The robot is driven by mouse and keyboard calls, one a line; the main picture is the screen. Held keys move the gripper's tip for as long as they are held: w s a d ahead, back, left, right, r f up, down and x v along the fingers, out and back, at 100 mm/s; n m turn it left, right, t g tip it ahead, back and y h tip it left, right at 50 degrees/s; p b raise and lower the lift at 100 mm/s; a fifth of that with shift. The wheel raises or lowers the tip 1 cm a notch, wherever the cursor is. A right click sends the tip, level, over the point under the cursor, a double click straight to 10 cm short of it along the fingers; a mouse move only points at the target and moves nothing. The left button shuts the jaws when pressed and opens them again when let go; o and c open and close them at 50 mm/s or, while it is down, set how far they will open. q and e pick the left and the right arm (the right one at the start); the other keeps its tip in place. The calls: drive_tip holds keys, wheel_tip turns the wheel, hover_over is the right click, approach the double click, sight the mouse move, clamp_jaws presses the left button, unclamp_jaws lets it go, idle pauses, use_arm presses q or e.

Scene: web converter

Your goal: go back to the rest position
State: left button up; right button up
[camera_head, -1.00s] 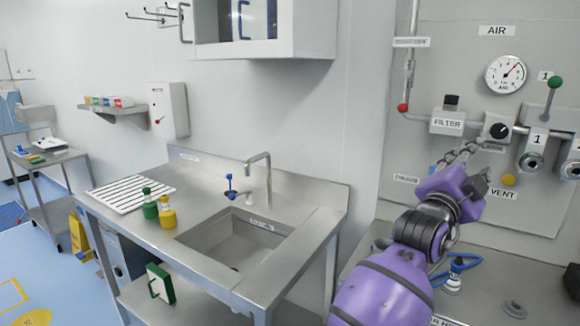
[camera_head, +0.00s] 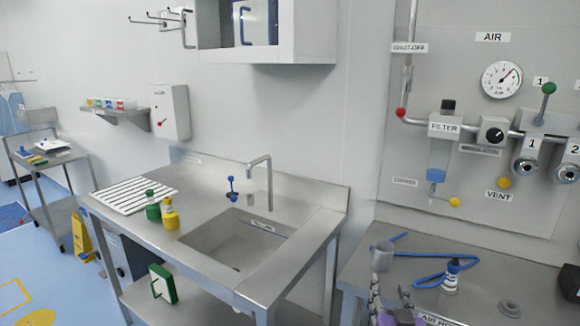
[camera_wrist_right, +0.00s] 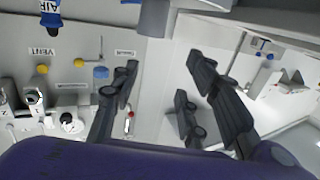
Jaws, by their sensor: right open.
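My right gripper (camera_head: 390,297) has only its dark fingers and a bit of purple body at the bottom edge of the head view, in front of the right-hand steel bench (camera_head: 470,249). In the right wrist view the gripper (camera_wrist_right: 163,75) shows its dark fingers spread wide with nothing between them. The wrist picture is upside down; its fingers hang clear of the wall panel (camera_wrist_right: 75,90). The rest of the right arm is out of the head view. My left gripper shows in neither view.
A steel sink (camera_head: 235,240) with green and yellow bottles stands left.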

drive_tip(key=s+a+f+n+g+y, duration=0.1)
drive_tip(key=s+a+f+g, duration=0.1)
drive_tip(key=s+f, duration=0.75)
drive_tip(key=s+a+f+n+g+y, duration=0.1)
drive_tip(key=s+a+f+g+y, duration=0.15)
drive_tip(key=s+f, duration=0.7)
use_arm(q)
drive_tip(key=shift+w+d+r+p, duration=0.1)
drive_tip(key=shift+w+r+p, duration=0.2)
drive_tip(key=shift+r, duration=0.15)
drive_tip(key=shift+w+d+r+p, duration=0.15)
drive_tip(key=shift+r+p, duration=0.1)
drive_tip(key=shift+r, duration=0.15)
use_arm(e)
drive_tip(key=s+f+g, duration=0.1)
drive_tip(key=s+f, duration=0.2)
drive_tip(key=s, duration=0.3)
drive_tip(key=s+f+g, duration=0.1)
drive_tip(key=s+f, duration=0.3)
drive_tip(key=s, duration=0.3)
drive_tip(key=s+d+f+g, duration=0.1)
drive_tip(key=s+f+g, duration=0.1)
drive_tip(key=s, duration=0.4)
drive_tip(key=shift+s+f+h, duration=0.35)
drive_tip(key=shift+f, duration=0.35)
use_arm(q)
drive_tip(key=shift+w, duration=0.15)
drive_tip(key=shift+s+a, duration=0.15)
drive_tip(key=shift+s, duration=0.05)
